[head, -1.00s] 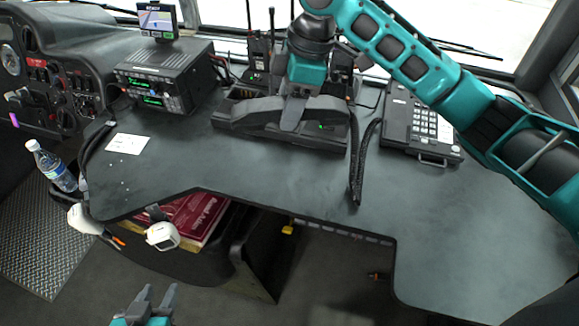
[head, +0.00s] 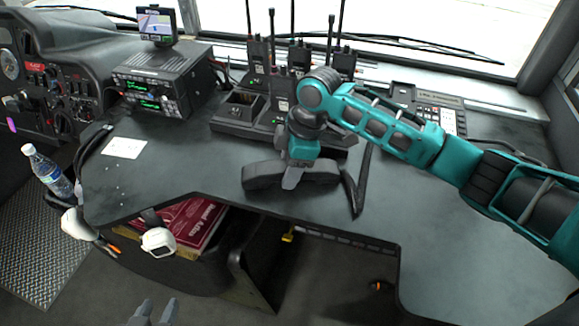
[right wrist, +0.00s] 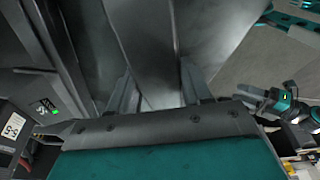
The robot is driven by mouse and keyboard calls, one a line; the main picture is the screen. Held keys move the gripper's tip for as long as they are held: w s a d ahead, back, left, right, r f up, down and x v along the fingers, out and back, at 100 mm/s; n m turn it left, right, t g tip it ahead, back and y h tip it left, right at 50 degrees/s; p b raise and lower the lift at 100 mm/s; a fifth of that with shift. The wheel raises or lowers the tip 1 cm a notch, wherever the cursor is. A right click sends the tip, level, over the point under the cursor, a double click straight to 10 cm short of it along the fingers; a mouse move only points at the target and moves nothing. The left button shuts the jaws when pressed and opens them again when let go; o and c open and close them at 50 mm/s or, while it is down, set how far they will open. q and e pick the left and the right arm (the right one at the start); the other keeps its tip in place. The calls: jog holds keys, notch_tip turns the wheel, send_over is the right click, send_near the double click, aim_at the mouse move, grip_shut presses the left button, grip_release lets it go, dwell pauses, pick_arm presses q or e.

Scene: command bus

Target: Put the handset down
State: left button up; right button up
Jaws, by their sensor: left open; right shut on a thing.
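The dark handset (head: 262,176) is in my right gripper (head: 292,178), in front of the radio charger on the grey desk. The gripper is shut around the handset's middle, and the handset lies roughly level across the picture. I cannot tell whether it touches the desk or hangs just above it. In the right wrist view, the fingers (right wrist: 158,92) have a large grey surface between them, probably the handset. My left gripper (head: 154,310) is open and empty at the bottom edge, below the desk.
The charger (head: 235,118) with several upright radios stands behind the handset. A desk phone (head: 440,100) is at the back right, partly behind my right arm. A radio unit (head: 150,90) and white card (head: 124,148) are left. Desk surface (head: 440,215) at the right is clear.

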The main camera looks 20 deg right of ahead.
jog(key=o, duration=1.2)
jog(key=shift+c, duration=0.2)
jog(key=p+v, duration=0.1)
jog(key=v, duration=1.1)
jog(key=shift+p, duration=0.4)
